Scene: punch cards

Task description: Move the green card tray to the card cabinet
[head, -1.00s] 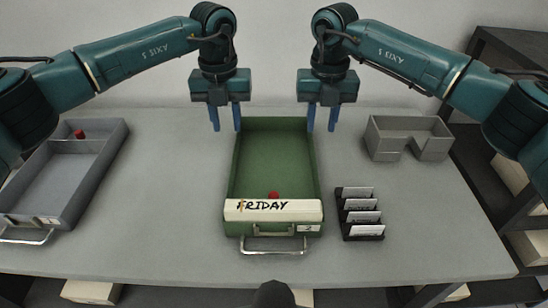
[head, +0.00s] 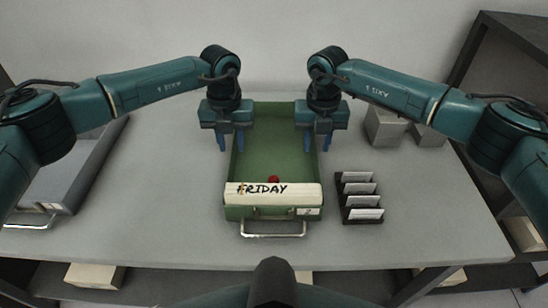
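The green card tray (head: 272,135) stands on the grey table in front of me, its handle towards me. A pale card block (head: 274,196) marked FRIDAY lies across its near end, with a small red piece (head: 273,179) just behind it. My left gripper (head: 231,142) is open at the tray's left wall, one finger on each side. My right gripper (head: 317,141) is open at the right wall in the same way. I cannot tell whether the fingers touch the walls. A dark grey shelf unit (head: 500,62), perhaps the card cabinet, stands at the far right.
A grey tray (head: 62,178) lies at the left, partly behind my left arm. A black rack (head: 360,198) with several cards stands close to the green tray's right. A grey notched holder (head: 386,128) is behind my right arm. Pale boxes (head: 95,275) sit below the tabletop.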

